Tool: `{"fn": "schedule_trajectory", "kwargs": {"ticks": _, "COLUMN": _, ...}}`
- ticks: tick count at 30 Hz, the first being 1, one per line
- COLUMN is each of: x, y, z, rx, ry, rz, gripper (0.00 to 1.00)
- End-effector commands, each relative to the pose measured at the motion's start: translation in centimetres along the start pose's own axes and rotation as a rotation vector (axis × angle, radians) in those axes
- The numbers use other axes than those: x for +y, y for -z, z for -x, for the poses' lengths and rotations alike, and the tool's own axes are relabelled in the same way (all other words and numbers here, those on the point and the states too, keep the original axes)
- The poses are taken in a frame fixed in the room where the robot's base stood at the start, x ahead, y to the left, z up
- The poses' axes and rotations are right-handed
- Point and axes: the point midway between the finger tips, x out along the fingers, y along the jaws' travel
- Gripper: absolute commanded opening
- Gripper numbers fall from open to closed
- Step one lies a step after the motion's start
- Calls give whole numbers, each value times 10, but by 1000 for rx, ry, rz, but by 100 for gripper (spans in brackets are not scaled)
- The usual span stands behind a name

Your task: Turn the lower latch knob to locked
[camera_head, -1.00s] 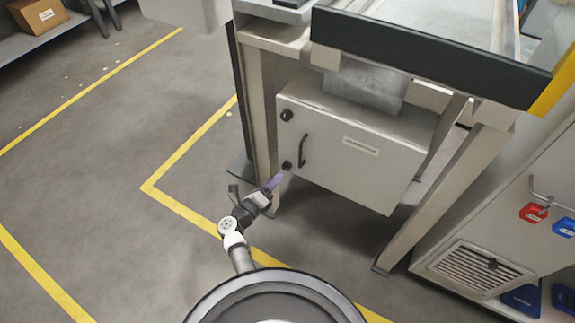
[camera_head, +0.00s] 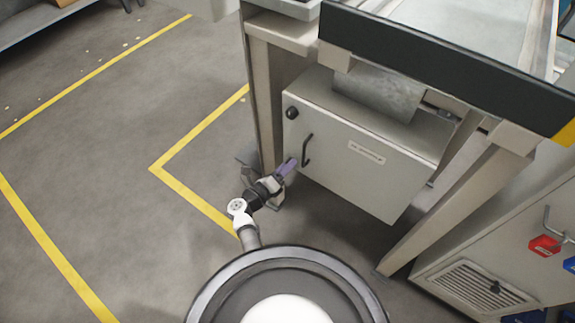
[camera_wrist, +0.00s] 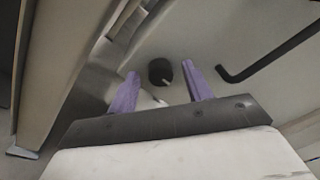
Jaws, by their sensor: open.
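The lower latch knob (camera_wrist: 160,72) is a round black knob with a light pointer line, on the front of a grey cabinet (camera_head: 340,165). In the wrist view it lies ahead of my gripper (camera_wrist: 163,90), between its two purple fingers and apart from both. The fingers are open and hold nothing. In the head view my gripper (camera_head: 289,168) is at the cabinet's lower left corner and hides the lower knob. The upper black knob (camera_head: 292,113) shows above it on the same door edge.
A black bar handle (camera_head: 307,150) stands out from the door just right of my gripper; it also shows in the wrist view (camera_wrist: 270,58). A bench leg (camera_head: 265,110) is close on the left. Open floor with yellow lines lies to the left.

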Motion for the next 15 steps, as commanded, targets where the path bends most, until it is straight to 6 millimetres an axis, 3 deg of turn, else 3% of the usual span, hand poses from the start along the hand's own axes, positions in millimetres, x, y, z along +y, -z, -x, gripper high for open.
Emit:
{"fn": "schedule_trajectory", "kwargs": {"ticks": 6, "x": 0, "y": 0, "z": 0, "rx": 0, "ry": 0, "rz": 0, "gripper": 49}}
{"fn": "schedule_trajectory", "kwargs": {"ticks": 15, "x": 0, "y": 0, "z": 0, "rx": 0, "ry": 0, "rz": 0, "gripper": 9}}
